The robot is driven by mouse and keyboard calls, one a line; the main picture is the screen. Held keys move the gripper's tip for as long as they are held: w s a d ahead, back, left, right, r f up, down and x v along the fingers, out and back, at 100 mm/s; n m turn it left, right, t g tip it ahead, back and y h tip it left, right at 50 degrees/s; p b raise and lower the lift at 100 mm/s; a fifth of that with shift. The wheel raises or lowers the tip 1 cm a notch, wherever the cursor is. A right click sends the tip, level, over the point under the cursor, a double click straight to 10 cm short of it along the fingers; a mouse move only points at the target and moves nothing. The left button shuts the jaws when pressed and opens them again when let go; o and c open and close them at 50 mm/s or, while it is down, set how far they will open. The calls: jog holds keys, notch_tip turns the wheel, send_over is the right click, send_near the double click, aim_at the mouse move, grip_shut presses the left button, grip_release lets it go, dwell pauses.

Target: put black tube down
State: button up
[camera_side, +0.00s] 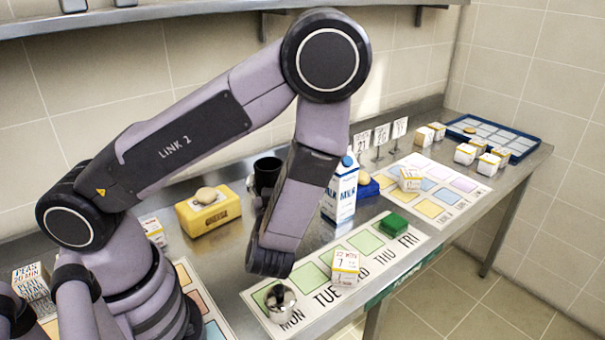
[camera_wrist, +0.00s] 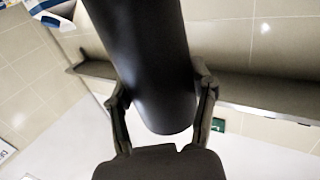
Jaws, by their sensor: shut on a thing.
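The black tube (camera_wrist: 145,50) fills the upper middle of the wrist view as a wide, smooth dark cylinder. My gripper (camera_wrist: 157,85) is shut on it, with one finger against each side. In the side view, a dark cylinder (camera_side: 266,172), seemingly the same tube, shows just left of my forearm, behind it. The gripper's fingers are mostly hidden there by my arm. I cannot tell whether the tube's lower end touches the counter.
A yellow box (camera_side: 208,214) with a round pale item on top stands left of the tube. A milk carton (camera_side: 341,190) stands to the right. A weekday strip (camera_side: 395,262) holds a metal pot (camera_side: 280,302), a labelled box (camera_side: 345,268) and a green block (camera_side: 393,224).

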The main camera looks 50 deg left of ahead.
jog(key=w+f, duration=1.2)
jog(key=w, duration=0.1)
jog(key=shift+w+a+f, duration=0.2)
jog(key=shift+a+f, duration=0.15)
jog(key=shift+f, duration=0.05)
jog(key=shift+f, duration=0.15)
jog(key=o, duration=1.2)
